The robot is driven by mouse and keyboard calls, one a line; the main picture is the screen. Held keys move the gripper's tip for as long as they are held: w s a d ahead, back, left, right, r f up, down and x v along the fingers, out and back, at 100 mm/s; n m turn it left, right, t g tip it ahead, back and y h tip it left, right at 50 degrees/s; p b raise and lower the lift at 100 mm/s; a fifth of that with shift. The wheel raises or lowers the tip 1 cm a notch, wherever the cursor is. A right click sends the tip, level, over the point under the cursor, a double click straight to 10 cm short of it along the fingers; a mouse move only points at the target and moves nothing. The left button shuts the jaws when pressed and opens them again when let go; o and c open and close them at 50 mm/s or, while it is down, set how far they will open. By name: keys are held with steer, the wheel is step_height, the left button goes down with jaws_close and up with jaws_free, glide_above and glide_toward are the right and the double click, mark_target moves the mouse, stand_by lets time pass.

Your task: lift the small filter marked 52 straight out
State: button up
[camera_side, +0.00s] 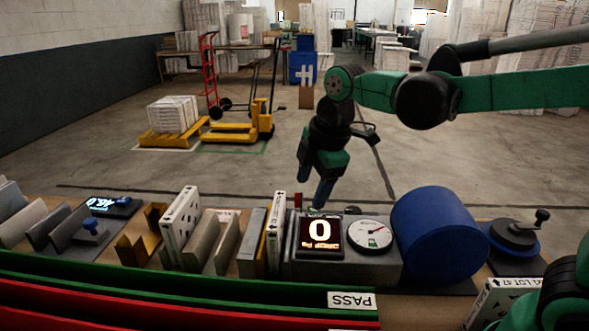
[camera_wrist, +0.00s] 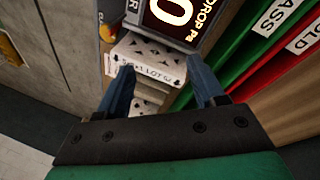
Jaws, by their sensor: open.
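In the side view my gripper (camera_side: 314,192) hangs open, pointing down, above and behind the box with the digital display. A narrow white boxed filter (camera_side: 275,232) stands upright just left of that box; its number is not readable. In the wrist view a white filter with black triangles and a LOT label (camera_wrist: 148,62) appears between the two blue fingers of my gripper (camera_wrist: 160,66). The fingers are apart and hold nothing; I cannot tell their exact height above it. The last digits of the label are unclear. Another patterned white piece (camera_wrist: 143,105) shows lower down.
The display box (camera_side: 320,240) reads 0 and adjoins a round gauge (camera_side: 369,234) and a blue cylinder (camera_side: 434,236). Another dotted white filter (camera_side: 181,226) stands farther left. A green rail (camera_side: 200,291) marked PASS runs along the front. A LOT 47 filter (camera_side: 492,300) is at lower right.

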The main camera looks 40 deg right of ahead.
steer(key=s+d+f+m+t, duration=0.1)
steer(key=s+d+m+t, duration=0.1)
steer(key=s+m, duration=0.4)
steer(key=m+t, duration=0.1)
steer(key=m, duration=0.4)
steer(key=shift+s+f+m, duration=0.2)
steer(key=shift+m, duration=0.2)
steer(key=m, duration=0.1)
steer(key=s+f+m+t, duration=0.1)
steer(key=m, duration=0.1)
steer(key=shift+d, duration=0.1)
steer(key=shift+r, duration=0.1)
